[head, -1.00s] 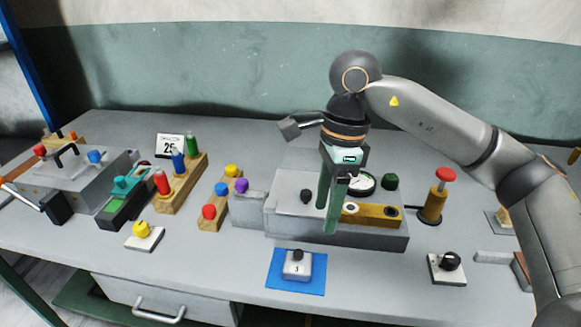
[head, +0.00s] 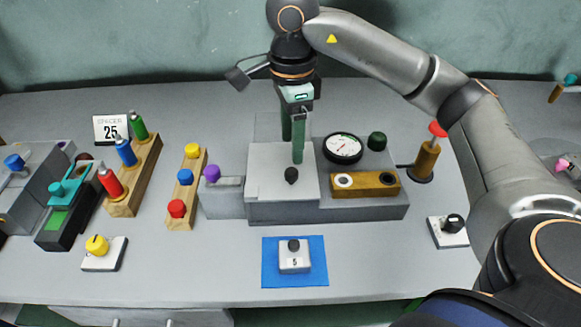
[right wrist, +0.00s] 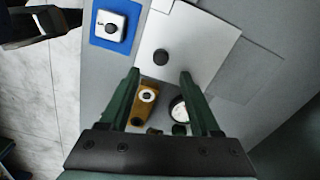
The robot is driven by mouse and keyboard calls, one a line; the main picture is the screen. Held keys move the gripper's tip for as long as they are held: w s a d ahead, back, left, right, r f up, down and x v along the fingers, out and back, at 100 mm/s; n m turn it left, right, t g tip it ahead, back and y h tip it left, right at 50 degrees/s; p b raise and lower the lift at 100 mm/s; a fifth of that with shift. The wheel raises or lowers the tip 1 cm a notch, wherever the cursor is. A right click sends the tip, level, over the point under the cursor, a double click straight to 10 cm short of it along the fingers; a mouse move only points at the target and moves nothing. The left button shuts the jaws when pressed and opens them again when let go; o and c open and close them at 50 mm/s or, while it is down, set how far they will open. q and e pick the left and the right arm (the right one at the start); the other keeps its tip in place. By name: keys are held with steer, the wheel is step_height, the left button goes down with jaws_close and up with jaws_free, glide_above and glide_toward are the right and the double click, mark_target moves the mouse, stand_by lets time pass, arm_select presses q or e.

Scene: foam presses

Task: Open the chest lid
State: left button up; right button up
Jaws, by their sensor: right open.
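The chest is a grey box (head: 280,213) at the middle of the table. Its pale flat lid (head: 268,168) lies level on top and looks shut, with a small black knob (head: 291,175) near its front. My right gripper (head: 294,152) is open and empty, pointing down over the lid, behind the knob in the head view. In the right wrist view the knob (right wrist: 161,57) shows a little beyond the gap between the fingertips (right wrist: 160,76), apart from both. The lid (right wrist: 200,38) is partly hidden by a finger. My left gripper is not identifiable in view.
A brass block (head: 362,191), round gauge (head: 343,148) and dark green knob (head: 377,141) stand right of the lid. A purple knob (head: 212,173) is at left. Table between is clear.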

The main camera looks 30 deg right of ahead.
mark_target(291, 171)
step_height(291, 171, down, 7)
steer(key=shift+f, duration=0.2)
steer(key=shift+w, duration=0.1)
steer(key=shift+c, duration=0.4)
jaws_close()
stand_by(1.0)
